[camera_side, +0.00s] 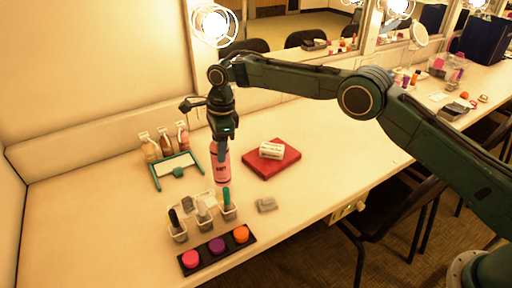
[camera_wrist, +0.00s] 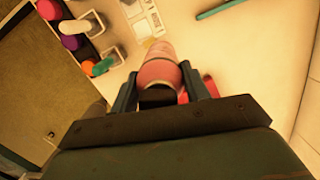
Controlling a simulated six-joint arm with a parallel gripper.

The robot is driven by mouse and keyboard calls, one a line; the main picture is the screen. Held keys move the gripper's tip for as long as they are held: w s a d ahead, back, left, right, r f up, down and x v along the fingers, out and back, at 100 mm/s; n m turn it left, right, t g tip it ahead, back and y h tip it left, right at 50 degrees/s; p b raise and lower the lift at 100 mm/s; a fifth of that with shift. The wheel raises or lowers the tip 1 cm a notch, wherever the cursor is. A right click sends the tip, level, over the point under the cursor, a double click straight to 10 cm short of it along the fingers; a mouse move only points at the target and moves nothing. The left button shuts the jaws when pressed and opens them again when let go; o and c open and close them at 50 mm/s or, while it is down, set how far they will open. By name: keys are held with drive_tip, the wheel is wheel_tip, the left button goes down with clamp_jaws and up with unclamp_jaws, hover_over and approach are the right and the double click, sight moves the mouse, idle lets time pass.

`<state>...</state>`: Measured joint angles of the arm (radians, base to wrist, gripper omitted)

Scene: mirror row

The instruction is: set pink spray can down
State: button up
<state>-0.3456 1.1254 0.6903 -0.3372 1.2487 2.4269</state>
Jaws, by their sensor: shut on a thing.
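The pink spray can (camera_side: 222,166) is upright in my gripper (camera_side: 222,146), which is shut around its upper part. In the side view its lower end is close to the white counter (camera_side: 330,165); I cannot tell whether it touches. In the wrist view the pink can (camera_wrist: 160,68) sits between the two fingers of my gripper (camera_wrist: 162,88), and its bottom is hidden.
A red box (camera_side: 285,168) with a small white pack (camera_side: 271,150) lies right of the can. A green-framed stand (camera_side: 177,170) and several bottles (camera_side: 165,142) are left. Clear cups (camera_side: 203,214) and a dark strip with coloured caps (camera_side: 217,251) are in front. A small grey block (camera_side: 267,204) lies nearby.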

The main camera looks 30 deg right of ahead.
drive_tip(key=shift+f, duration=1.9)
drive_tip(key=o, duration=1.5)
drive_tip(key=shift+c, duration=0.2)
drive_tip(key=r, duration=0.7)
drive_tip(key=shift+d+r, duration=0.2)
drive_tip(key=shift+d, duration=0.2)
drive_tip(key=shift+s+r, duration=0.1)
drive_tip(key=shift+r, duration=0.1)
